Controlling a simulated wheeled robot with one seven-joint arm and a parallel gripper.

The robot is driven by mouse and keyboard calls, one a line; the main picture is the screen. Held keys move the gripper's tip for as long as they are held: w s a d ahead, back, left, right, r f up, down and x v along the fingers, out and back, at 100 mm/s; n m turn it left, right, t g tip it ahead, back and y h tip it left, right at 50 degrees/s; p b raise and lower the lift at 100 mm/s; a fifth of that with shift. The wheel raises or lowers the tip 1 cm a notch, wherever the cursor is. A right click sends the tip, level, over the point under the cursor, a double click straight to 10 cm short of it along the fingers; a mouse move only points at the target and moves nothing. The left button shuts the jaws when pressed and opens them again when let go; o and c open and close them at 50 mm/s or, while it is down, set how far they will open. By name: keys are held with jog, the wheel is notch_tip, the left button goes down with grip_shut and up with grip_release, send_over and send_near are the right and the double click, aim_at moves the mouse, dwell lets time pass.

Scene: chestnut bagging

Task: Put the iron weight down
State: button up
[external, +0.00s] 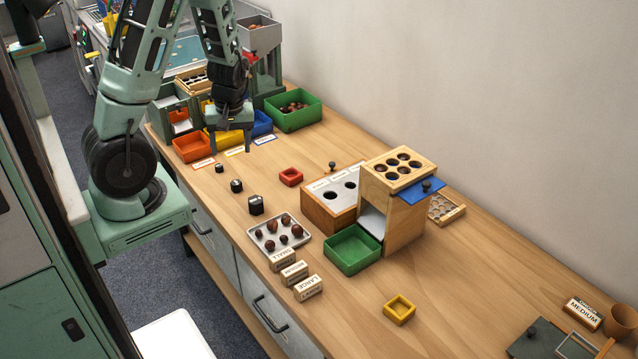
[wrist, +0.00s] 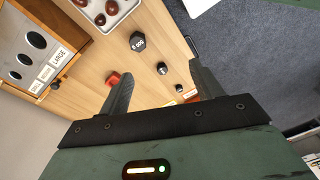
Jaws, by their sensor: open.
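Three dark iron weights with pale labels stand in a row on the wooden table. In the external view they are the small one (external: 220,168), the middle one (external: 236,185) and the large one (external: 256,205). In the wrist view the large (wrist: 137,41), middle (wrist: 162,68) and small (wrist: 179,88) weights also show, apart from each other. My gripper (external: 232,147) points down above the table, behind the small weight and in front of the coloured bins. Its jaws (wrist: 160,76) are open, with nothing held between them.
A tray of chestnuts (external: 278,235) and label blocks (external: 294,273) lie nearer the camera. Red (external: 192,149), yellow and blue bins line the back. Bare tabletop surrounds the weights.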

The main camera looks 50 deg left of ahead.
jog(key=s+a+r+m, duration=0.4)
jog(key=s+r+m, duration=0.1)
jog(key=s+r, duration=0.5)
jog(key=shift+s+r+m+h, duration=0.3)
jog(key=shift+s+m, duration=0.1)
jog(key=shift+s, duration=0.4)
